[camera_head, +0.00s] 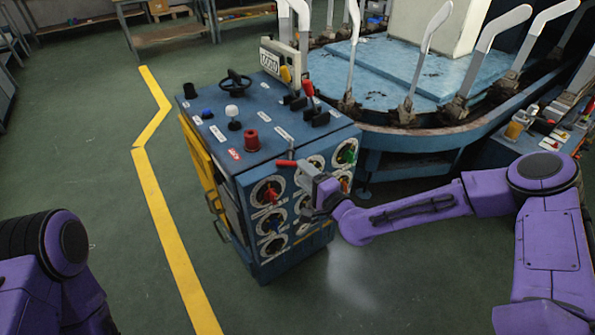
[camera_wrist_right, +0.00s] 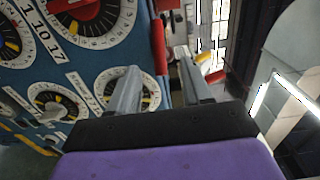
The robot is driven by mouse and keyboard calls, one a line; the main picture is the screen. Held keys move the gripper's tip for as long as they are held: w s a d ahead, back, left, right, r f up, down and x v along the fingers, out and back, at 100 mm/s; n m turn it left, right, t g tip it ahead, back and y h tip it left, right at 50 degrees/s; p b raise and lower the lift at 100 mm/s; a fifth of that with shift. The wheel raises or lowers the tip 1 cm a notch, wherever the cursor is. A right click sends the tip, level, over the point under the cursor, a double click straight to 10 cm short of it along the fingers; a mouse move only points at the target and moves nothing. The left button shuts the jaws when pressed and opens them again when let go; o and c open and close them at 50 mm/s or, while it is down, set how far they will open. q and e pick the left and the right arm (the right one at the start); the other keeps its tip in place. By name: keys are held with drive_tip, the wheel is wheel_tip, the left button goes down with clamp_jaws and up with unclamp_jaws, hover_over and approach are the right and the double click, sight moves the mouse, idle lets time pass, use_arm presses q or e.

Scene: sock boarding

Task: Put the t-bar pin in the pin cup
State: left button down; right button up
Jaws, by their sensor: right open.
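A red bar with a grey stub, which looks like the t-bar pin (camera_head: 285,162), sticks out at the upper front edge of the blue control cabinet (camera_head: 238,185). It also shows as a red bar in the right wrist view (camera_wrist_right: 158,45). My right gripper (camera_head: 310,182) is open in front of the dial panel, close to the bar. In the right wrist view its fingers (camera_wrist_right: 157,62) are apart, with the bar beyond their gap; I see no grip on it. A red cup-like piece (camera_head: 251,140) and a black one (camera_head: 190,91) stand on the cabinet top; I cannot tell which is the pin cup. My left gripper is out of view.
The cabinet top carries a black handwheel (camera_head: 233,82), a white knob (camera_head: 232,111) and a red-tipped lever (camera_head: 308,89). Several dials (camera_head: 267,190) cover its front. A blue round machine (camera_head: 420,135) with upright white forms stands behind. Green floor is clear left of the cabinet.

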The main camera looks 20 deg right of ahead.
drive_tip(key=shift+b+x, duration=0.35)
drive_tip(key=shift+x, duration=0.85)
drive_tip(key=shift+s, duration=0.1)
clamp_jaws()
drive_tip(key=s+d+r+p, duration=0.2)
drive_tip(key=s+r+p, duration=0.1)
drive_tip(key=s, duration=0.3)
drive_tip(key=s+d+r+p, duration=0.2)
drive_tip(key=s+r+p, duration=0.2)
drive_tip(key=s+p, duration=0.2)
drive_tip(key=shift+s+d+r, duration=0.25)
drive_tip(key=shift+s+d, duration=0.1)
drive_tip(key=shift+s, duration=0.25)
